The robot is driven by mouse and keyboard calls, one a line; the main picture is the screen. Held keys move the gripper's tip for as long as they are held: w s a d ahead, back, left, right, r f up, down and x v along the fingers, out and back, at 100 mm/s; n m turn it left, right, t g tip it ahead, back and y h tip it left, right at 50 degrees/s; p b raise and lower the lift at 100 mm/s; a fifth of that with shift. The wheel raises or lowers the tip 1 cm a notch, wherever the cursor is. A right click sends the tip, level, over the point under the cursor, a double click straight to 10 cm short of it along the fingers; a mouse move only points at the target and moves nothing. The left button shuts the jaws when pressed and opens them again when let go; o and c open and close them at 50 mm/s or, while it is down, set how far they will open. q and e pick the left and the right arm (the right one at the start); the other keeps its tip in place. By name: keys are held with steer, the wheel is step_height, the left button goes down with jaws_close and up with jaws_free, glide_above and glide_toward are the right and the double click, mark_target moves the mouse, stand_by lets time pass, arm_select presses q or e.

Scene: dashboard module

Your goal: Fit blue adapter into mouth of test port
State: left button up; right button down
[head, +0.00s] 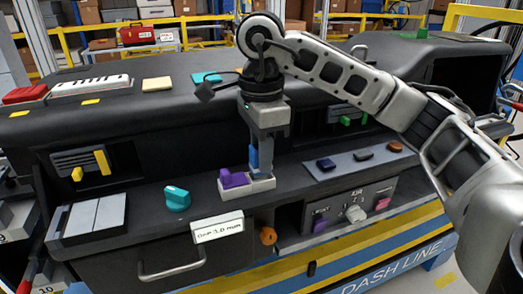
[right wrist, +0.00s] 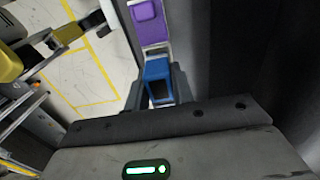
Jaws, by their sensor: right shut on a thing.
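My right gripper (head: 266,150) points down over the dashboard ledge and is shut on the blue adapter (head: 253,157). The right wrist view shows the adapter (right wrist: 158,70) between the fingers, with a dark opening in its end. Below and beside it is a light tray (head: 258,186) with a purple block (head: 234,180) in its left part; the block also shows in the right wrist view (right wrist: 146,20). The adapter's lower end is close to the tray, but I cannot tell if it touches. I cannot single out the test port for sure. My left gripper is not in view.
A teal knob (head: 176,198) stands left of the tray, and a panel with dark and brown buttons (head: 353,160) lies right. Below are a white label (head: 217,227), an orange knob (head: 267,236) and a grey control panel (head: 335,214). The ledge between teal knob and tray is clear.

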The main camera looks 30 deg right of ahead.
arm_select(q)
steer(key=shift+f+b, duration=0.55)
steer(key=shift+b, duration=0.25)
arm_select(e)
steer(key=shift+f, duration=1)
steer(key=c, duration=1.1)
jaws_free()
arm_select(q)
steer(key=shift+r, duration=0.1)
arm_select(e)
steer(key=shift+r, duration=0.5)
arm_select(q)
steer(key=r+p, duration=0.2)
steer(key=p, duration=0.3)
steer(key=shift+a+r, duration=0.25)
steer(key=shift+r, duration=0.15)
arm_select(e)
step_height(320, 180, up, 15)
